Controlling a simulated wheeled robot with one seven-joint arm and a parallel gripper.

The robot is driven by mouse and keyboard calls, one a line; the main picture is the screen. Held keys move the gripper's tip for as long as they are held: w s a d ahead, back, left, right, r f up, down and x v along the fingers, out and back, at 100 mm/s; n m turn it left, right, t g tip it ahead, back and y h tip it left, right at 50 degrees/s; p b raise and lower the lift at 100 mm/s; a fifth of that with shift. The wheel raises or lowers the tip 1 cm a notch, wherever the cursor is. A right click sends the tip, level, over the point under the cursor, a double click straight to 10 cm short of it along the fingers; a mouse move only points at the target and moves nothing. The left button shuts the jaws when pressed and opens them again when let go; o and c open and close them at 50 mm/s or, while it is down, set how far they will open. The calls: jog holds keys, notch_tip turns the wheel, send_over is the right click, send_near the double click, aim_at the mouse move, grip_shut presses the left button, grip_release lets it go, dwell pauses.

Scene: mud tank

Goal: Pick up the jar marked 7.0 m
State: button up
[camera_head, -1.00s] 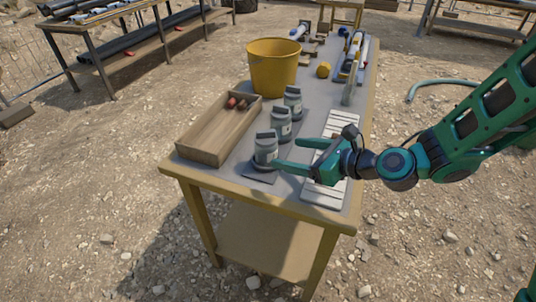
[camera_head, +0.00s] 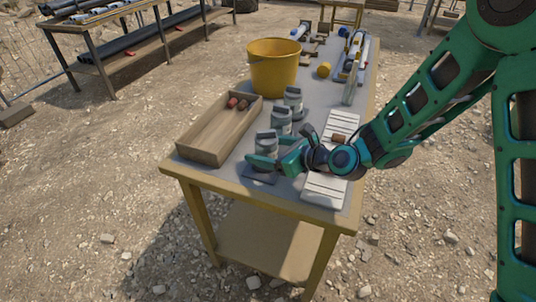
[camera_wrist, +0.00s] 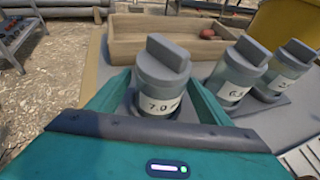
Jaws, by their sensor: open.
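The jar marked 7.0 m (camera_wrist: 161,80) is grey with a blocky lid and a pale label. In the wrist view it stands upright between the two fingers of my open gripper (camera_wrist: 160,100); I cannot tell whether either finger touches it. In the head view the same jar (camera_head: 266,145) is the nearest of a row of three on a dark mat, with my gripper (camera_head: 268,161) around its lower part. A second jar (camera_wrist: 236,74), its label partly legible, stands just right of it, and a third jar (camera_wrist: 287,70) is farther right.
A wooden tray (camera_head: 190,150) with reddish pieces lies left of the jars. A yellow bucket (camera_head: 273,68) stands behind them. A pale slatted board (camera_head: 322,190) lies on the right side of the table, with a small brown piece (camera_head: 338,138) on it.

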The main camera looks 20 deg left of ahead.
jog(key=c, duration=1.3)
jog(key=shift+c, duration=0.4)
jog(key=shift+r, duration=0.2)
